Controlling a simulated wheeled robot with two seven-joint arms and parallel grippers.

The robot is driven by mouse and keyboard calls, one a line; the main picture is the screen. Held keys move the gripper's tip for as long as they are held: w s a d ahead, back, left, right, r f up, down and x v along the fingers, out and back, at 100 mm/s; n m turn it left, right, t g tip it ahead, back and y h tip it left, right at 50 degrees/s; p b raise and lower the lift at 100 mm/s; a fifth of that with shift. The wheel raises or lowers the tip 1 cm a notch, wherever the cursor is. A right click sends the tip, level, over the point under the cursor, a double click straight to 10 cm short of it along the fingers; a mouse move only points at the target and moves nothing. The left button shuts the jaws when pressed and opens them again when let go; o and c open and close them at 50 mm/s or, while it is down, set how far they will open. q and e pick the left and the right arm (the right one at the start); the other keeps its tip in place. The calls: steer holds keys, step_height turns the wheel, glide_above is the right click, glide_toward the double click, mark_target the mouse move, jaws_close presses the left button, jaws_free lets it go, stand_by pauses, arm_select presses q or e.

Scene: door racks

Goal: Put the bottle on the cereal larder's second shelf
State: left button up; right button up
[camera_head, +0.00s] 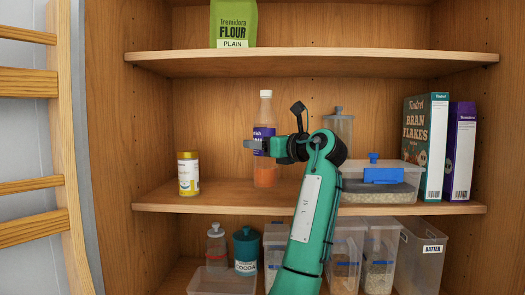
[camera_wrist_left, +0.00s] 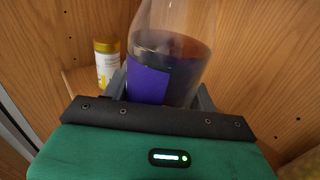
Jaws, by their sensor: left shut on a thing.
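The bottle (camera_head: 265,173) is clear with a white cap, a purple label and orange contents, and stands upright at the second shelf (camera_head: 230,200) of the wooden larder. My left gripper (camera_head: 258,146) is shut around its label, reaching in from the right in the head view. The bottle's base is at the shelf's surface or just above it; I cannot tell whether it touches. In the left wrist view the bottle (camera_wrist_left: 165,75) is upright between the fingers, its top cut off. My right gripper is not in view.
A yellow-lidded tin (camera_head: 188,175) stands left of the bottle. A blue-clipped container (camera_head: 380,182), a clear jar (camera_head: 338,125) and cereal boxes (camera_head: 425,145) fill the right side. Flour (camera_head: 233,25) is above; several tubs are below. A wooden ladder (camera_head: 60,130) stands at left.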

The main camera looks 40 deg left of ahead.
mark_target(262, 157)
arm_select(q)
step_height(262, 157, down, 2)
steer(key=shift+w+f+p, duration=0.1)
steer(key=shift+p, duration=0.8)
steer(key=shift+f, duration=0.45)
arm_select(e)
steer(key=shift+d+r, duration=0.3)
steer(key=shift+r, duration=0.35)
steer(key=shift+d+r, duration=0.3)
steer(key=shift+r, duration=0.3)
arm_select(q)
steer(key=shift+f, duration=0.15)
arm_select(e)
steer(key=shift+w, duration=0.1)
arm_select(q)
steer(key=o, duration=1.5)
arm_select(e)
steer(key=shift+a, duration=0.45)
